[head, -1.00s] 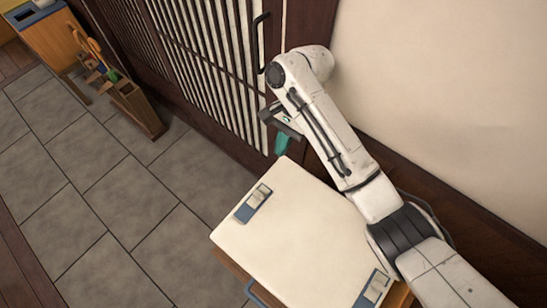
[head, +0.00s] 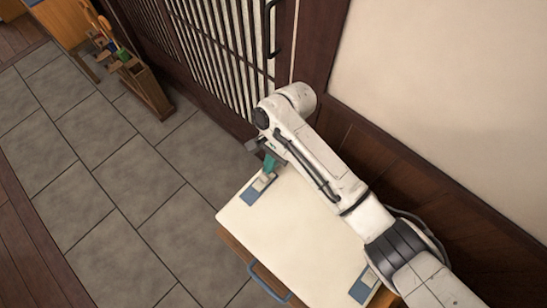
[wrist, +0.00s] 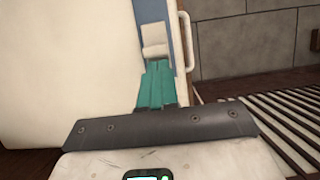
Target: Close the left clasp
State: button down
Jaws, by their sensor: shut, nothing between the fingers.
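The box (head: 290,235) has a pale, flat lid with two clasps on blue plates. The left clasp (head: 255,190) is at the lid's far left corner. In the wrist view, its pale lever (wrist: 155,36) lies against the blue plate (wrist: 176,30). The right clasp (head: 364,286) is at the near right, partly hidden by my arm. My gripper (head: 269,163) has its green fingertips at the left clasp. In the wrist view, the shut, empty fingertips (wrist: 157,80) are just below the lever. I cannot tell whether they touch it.
A blue handle (head: 268,282) sticks out from the box's front side. A slatted door (head: 215,60) and a wall (head: 430,90) stand behind. A wooden rack (head: 140,85) is at the upper left. The tiled floor (head: 110,195) left of the box is clear.

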aim_at(257, 185)
jog(key=shift+s+a+r+p, duration=0.25)
jog(key=shift+s+a+p, duration=0.25)
jog(key=shift+p, duration=0.25)
jog(key=shift+s+a+f+p, duration=0.15)
jog(key=shift+s+a+p, duration=0.45)
jog(key=shift+s+p, duration=0.25)
jog(key=shift+f, duration=0.1)
